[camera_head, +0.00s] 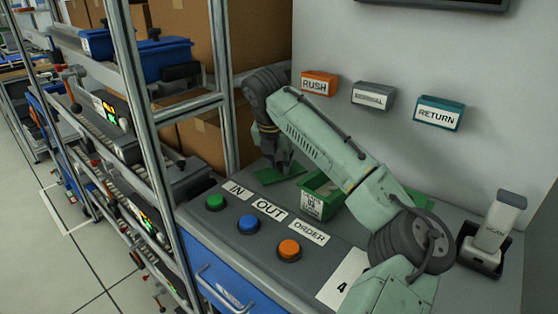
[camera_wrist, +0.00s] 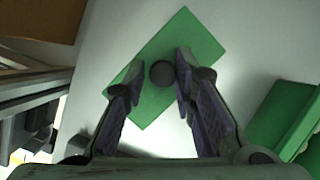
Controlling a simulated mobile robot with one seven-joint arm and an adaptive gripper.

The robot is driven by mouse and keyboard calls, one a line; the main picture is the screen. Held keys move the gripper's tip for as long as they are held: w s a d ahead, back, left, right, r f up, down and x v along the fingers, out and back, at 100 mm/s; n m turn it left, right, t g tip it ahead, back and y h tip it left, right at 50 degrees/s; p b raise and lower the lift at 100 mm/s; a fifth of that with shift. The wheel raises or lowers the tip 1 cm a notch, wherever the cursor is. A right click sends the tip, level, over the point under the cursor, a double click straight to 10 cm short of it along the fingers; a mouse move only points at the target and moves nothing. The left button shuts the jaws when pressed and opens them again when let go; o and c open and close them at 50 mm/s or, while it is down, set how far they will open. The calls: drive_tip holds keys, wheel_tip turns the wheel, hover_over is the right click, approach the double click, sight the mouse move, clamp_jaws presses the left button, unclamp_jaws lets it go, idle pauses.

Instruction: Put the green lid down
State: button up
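The green lid (camera_head: 268,176) lies flat on the grey counter, left of the open green box (camera_head: 312,203). In the wrist view the lid (camera_wrist: 190,45) is a tilted rectangle with a dark round knob (camera_wrist: 162,73) in its middle. My gripper (camera_wrist: 160,68) is over the lid with its fingertips on either side of the knob. A narrow strip of green shows between the left fingertip and the knob, and the right fingertip looks close to or against it. In the head view my gripper (camera_head: 283,164) is down at the lid, and its fingertips are hard to make out.
The green box also shows at the right of the wrist view (camera_wrist: 283,112). Green (camera_head: 208,202), blue (camera_head: 249,224) and orange (camera_head: 289,250) buttons line the front. A scanner (camera_head: 500,218) stands at right. A metal rack (camera_head: 150,130) stands close on the left.

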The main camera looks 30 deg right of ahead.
drive_tip(key=shift+o, duration=1.3)
drive_tip(key=shift+r, duration=0.1)
drive_tip(key=b+v, duration=0.1)
drive_tip(key=v, duration=1.1)
